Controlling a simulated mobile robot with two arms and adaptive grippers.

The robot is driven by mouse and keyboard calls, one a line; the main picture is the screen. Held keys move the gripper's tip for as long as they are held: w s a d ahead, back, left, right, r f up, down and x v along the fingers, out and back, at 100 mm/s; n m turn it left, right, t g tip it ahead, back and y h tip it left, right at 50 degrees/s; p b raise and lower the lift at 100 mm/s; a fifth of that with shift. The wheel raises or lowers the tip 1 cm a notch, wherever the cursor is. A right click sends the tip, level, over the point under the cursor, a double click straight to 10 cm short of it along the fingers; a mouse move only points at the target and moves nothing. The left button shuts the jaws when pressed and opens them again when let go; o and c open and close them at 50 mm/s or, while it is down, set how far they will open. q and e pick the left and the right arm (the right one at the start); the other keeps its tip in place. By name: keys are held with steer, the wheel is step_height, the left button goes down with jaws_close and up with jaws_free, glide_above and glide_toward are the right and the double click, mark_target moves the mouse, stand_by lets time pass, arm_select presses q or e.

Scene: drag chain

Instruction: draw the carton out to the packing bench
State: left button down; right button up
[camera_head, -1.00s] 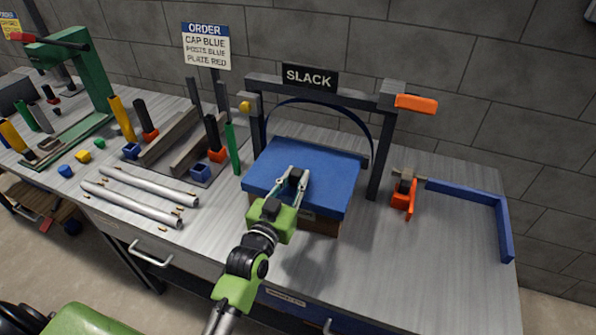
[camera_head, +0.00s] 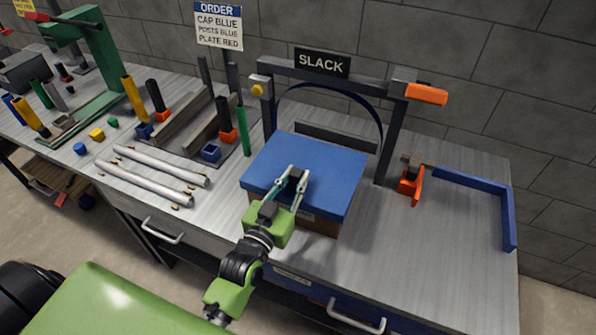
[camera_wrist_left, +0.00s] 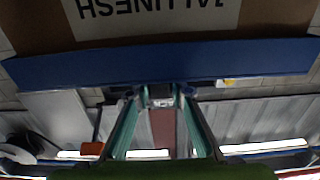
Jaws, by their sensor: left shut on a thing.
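The carton (camera_head: 322,227) is a brown box with a blue lid (camera_head: 335,175). It stands on the grey bench (camera_head: 440,265), just in front of the strapping arch (camera_head: 391,140). My left gripper (camera_head: 296,176) reaches over the lid from the near side. Its fingers are shut around a small dark piece at the lid. The left wrist view shows the lid's blue edge (camera_wrist_left: 230,60) beyond the fingertips (camera_wrist_left: 160,95), and the brown carton wall (camera_wrist_left: 40,25) with an upside-down label. The lid hides the carton's far side. My right gripper is not in view.
A blue corner bar (camera_head: 480,185) lies at the right, with an orange clamp (camera_head: 411,184) near its left end. Left of the carton are a green post (camera_head: 243,132), grey rails and white tubes (camera_head: 150,177). The bench's front right is clear.

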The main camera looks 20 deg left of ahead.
arm_select(q)
steer(key=s+p, duration=0.2)
steer(key=s, duration=0.7)
steer(key=shift+a+f+p, duration=0.15)
steer(key=shift+p, duration=0.15)
stand_by(0.5)
steer(key=c, duration=1.8)
jaws_free()
steer(key=shift+o, duration=0.2)
steer(key=shift+s, duration=0.15)
steer(key=s, duration=1.2)
steer(key=shift+a, duration=0.25)
